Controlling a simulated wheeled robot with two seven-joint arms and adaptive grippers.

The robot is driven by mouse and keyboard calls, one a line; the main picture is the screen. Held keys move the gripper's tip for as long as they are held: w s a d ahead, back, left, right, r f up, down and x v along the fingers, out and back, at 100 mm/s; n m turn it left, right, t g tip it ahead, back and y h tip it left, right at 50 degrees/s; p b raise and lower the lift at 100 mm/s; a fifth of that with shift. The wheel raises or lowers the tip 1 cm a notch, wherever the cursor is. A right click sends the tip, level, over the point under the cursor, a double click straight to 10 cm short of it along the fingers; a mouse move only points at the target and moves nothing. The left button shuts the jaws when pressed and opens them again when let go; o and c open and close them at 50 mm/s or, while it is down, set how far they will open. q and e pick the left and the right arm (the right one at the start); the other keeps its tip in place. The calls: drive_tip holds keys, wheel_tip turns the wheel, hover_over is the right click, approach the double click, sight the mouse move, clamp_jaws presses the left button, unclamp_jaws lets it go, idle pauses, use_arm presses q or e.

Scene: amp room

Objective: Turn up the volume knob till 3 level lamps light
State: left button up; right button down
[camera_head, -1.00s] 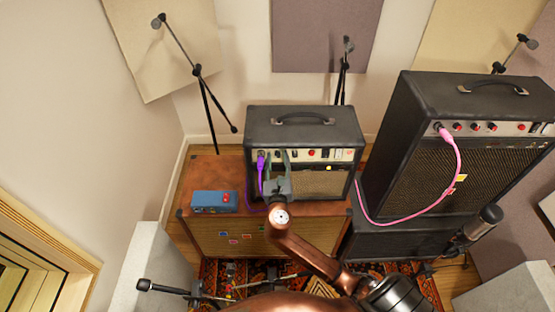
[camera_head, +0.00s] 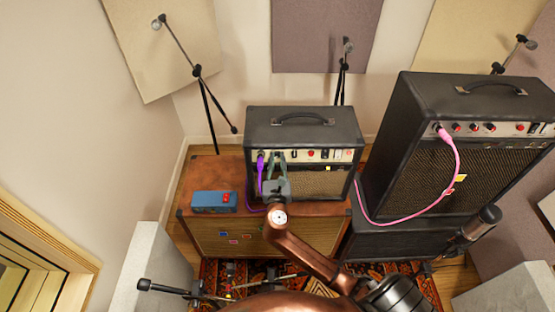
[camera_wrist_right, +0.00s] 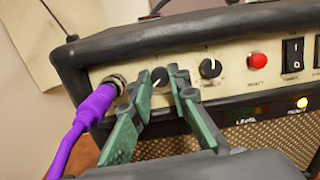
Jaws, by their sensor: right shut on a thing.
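The small black amp (camera_head: 303,130) stands on a brown cabinet, its pale control panel facing me. In the right wrist view, a small black knob (camera_wrist_right: 159,77) with a white pointer line sits just right of the purple cable's plug. My right gripper (camera_wrist_right: 162,84) is shut on this knob, one green finger on each side; it also shows at the panel in the head view (camera_head: 276,158). A second black knob (camera_wrist_right: 210,68) is to its right. The level lamps (camera_wrist_right: 250,110) above the "LEVEL" label are small and dim; I cannot tell how many are lit. My left gripper is out of view.
The purple cable (camera_wrist_right: 85,122) hangs close to my left-hand finger. A red button (camera_wrist_right: 257,62), black switches (camera_wrist_right: 292,53) and a glowing lamp (camera_wrist_right: 303,102) are further right. A blue pedal box (camera_head: 214,202) lies on the brown cabinet (camera_head: 180,200). A larger amp (camera_head: 465,95) with a pink cable stands right.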

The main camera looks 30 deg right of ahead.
drive_tip(key=m+p, duration=0.1)
drive_tip(key=m, duration=0.3)
drive_tip(key=shift+a+r+g+h, duration=0.1)
drive_tip(key=shift+g+h, duration=0.3)
drive_tip(key=shift+m+g+h+p, duration=0.35)
drive_tip(key=shift+m+p, duration=0.2)
drive_tip(key=shift+m, duration=1.55)
drive_tip(key=c, duration=1.8)
unclamp_jaws()
